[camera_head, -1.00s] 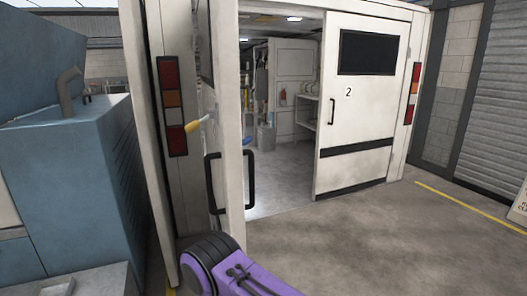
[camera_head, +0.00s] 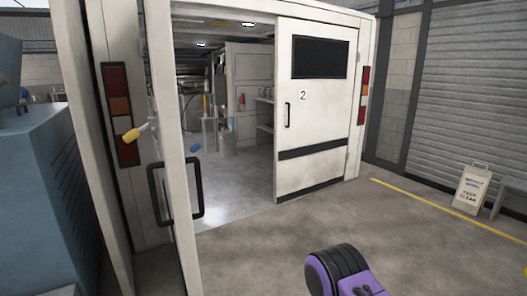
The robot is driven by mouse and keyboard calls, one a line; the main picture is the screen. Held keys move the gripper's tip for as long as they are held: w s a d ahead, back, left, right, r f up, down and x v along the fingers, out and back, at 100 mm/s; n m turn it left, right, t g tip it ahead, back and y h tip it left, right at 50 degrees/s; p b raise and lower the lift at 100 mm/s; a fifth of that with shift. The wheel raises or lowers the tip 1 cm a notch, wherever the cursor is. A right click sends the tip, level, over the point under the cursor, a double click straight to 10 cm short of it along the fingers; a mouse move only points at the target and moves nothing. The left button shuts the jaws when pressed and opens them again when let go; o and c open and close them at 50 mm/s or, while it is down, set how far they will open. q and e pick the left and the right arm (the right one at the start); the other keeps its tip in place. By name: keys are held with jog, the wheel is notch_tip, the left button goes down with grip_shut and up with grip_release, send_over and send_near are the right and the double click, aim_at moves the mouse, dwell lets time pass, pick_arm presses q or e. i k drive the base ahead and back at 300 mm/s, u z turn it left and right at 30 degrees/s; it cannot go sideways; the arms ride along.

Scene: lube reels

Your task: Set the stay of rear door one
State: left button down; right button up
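A white rear door (camera_head: 168,120) at the left stands open and shows nearly edge-on, with black pull handles (camera_head: 152,200) on it; I see no number on it. A yellow-ended lever (camera_head: 131,135) sticks out beside this door, near the left tail lights; it may be the stay. A blue-ended piece (camera_head: 195,148) shows on the other side of the door edge. The second rear door, marked 2 (camera_head: 318,130), stands at the right of the opening. Neither gripper shows; only a purple and black part of my arm is at the bottom.
A blue cabinet (camera_head: 50,200) stands close at the left. A warning floor sign (camera_head: 471,188) stands at the right by a yellow floor line (camera_head: 425,205) and a roller shutter (camera_head: 455,90). The concrete floor (camera_head: 260,245) before the doors is clear.

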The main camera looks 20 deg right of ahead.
aim_at(195, 147)
jog(key=z, duration=0.2)
jog(key=i, duration=0.95)
jog(key=k, duration=0.95)
jog(key=z, duration=1.15)
jog(key=i, duration=1.1)
jog(key=u, duration=2.15)
